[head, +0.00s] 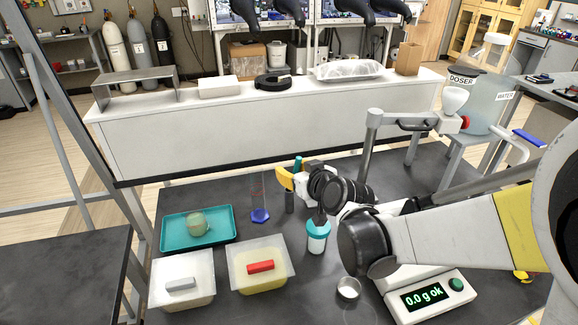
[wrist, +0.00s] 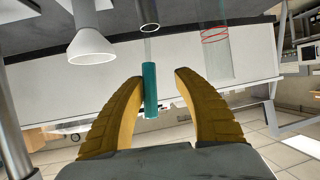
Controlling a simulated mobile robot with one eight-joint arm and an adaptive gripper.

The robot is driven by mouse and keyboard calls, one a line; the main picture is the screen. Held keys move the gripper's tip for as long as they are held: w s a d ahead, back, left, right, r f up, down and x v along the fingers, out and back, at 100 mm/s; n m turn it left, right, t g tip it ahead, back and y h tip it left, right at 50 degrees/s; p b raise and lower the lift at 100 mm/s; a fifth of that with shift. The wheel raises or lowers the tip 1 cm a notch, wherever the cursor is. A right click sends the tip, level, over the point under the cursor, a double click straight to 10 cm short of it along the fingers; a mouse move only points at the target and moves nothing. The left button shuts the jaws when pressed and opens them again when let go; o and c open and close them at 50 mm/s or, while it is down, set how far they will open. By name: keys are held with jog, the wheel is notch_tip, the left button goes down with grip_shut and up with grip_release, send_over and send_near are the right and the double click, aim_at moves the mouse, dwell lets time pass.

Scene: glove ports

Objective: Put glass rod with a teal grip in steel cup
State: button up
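The glass rod's teal grip (head: 298,163) shows beside my gripper in the head view. In the wrist view the teal grip (wrist: 150,90) lies between my two yellow fingers, close to the left one. A clear shaft runs from it toward the mouth of a dark tube (wrist: 148,14), which stands upright on the bench in the head view (head: 290,201). My gripper (head: 291,176) is open, with a gap between the grip and the right finger (wrist: 163,88). The small steel cup (head: 348,288) stands on the bench, left of the balance.
A teal-lidded jar (head: 318,238) stands between the dark tube and the cup. A blue-based glass cylinder (head: 260,213) is left of the tube. Two tubs (head: 183,298) (head: 258,285) and a teal tray (head: 230,233) fill the left. The balance (head: 432,300) is at right.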

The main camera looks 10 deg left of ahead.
jog(key=s+d, duration=0.4)
jog(key=s, duration=0.2)
jog(key=shift+s+d, duration=0.15)
jog(key=shift+d, duration=0.05)
jog(key=s+d+m+g+h, duration=0.2)
jog(key=s+d+m+h, duration=0.1)
jog(key=s+d, duration=0.7)
jog(key=s+d+m+g+h, duration=0.2)
jog(key=s+d+m+h, duration=0.2)
jog(key=s+d, duration=0.5)
jog(key=d, duration=0.6)
jog(key=shift+s+d+r+h, duration=0.2)
jog(key=shift+s+r+h, duration=0.1)
jog(key=shift+s+r, duration=0.1)
